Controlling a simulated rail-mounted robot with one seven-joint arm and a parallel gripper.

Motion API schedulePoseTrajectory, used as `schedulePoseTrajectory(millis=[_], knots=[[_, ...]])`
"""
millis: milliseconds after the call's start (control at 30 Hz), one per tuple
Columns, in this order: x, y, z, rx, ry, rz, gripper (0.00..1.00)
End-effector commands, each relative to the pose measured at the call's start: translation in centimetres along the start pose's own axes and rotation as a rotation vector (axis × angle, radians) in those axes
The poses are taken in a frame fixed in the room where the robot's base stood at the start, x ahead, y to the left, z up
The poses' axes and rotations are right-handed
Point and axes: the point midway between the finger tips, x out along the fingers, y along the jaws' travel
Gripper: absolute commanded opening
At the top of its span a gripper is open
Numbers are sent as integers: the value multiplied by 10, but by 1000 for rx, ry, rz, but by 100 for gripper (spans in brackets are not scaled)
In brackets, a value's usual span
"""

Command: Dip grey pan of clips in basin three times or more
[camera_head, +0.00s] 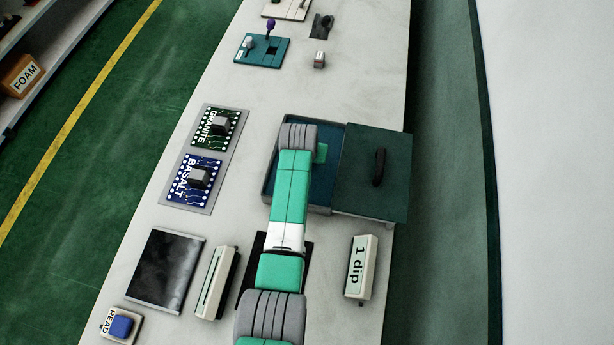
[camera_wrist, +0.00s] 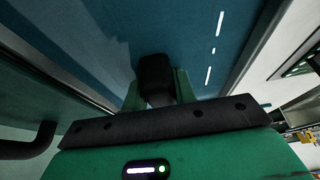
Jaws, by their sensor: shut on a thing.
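The basin (camera_head: 268,185) is a blue-lined box on the bench, with its dark teal lid (camera_head: 372,205) off to the right side, leaving the left part open. My arm reaches over the opening and hides much of it. In the wrist view my gripper (camera_wrist: 157,88) points into the basin's blue interior (camera_wrist: 150,30), its green fingers shut on a dark handle (camera_wrist: 155,72). The grey pan and its clips cannot be made out in either view. I cannot tell how deep the pan is. A box marked "1 dip" (camera_head: 358,270) stands in front of the lid.
Left of the basin are the GRANITE board (camera_head: 215,128) and the BASALT board (camera_head: 190,180). A dark panel (camera_head: 165,270), a slotted pale box (camera_head: 216,283) and a READ button (camera_head: 121,326) are nearer. A teal fixture (camera_head: 261,51) stands farther back. Bench between is clear.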

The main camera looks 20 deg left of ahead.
Motion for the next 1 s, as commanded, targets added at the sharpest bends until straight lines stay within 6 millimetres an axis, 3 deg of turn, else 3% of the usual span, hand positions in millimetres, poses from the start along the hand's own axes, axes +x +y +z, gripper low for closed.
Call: schedulePoseTrajectory(millis=[267, 1000], knots=[[-3, 0, -2, 0, 1, 0, 0], [-60, 0, -25, 0, 1, 0, 0]])
